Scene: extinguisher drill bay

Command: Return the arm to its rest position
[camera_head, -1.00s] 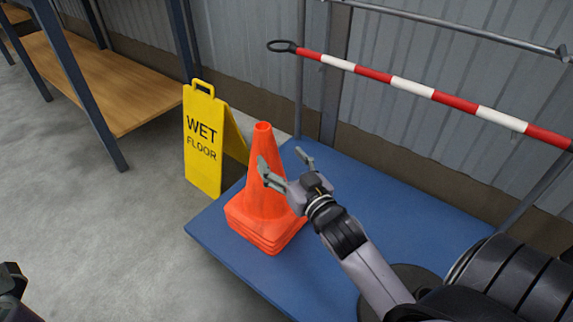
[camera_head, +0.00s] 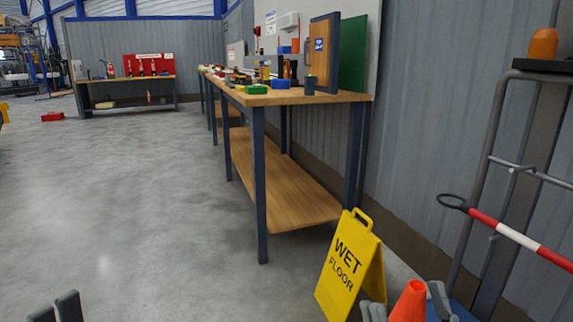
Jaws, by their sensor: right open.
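My right gripper (camera_head: 406,303) is at the bottom right edge, with its two grey fingertips apart on either side of the visible top of the orange cone (camera_head: 409,301). In this view the fingers overlap the cone's sides; I cannot tell whether they touch it. The rest of the right arm is below the frame.
A yellow wet floor sign (camera_head: 347,268) stands left of the cone. A red-and-white bar (camera_head: 505,232) crosses the metal cart frame (camera_head: 490,160) at right. A workbench (camera_head: 285,190) runs along the wall.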

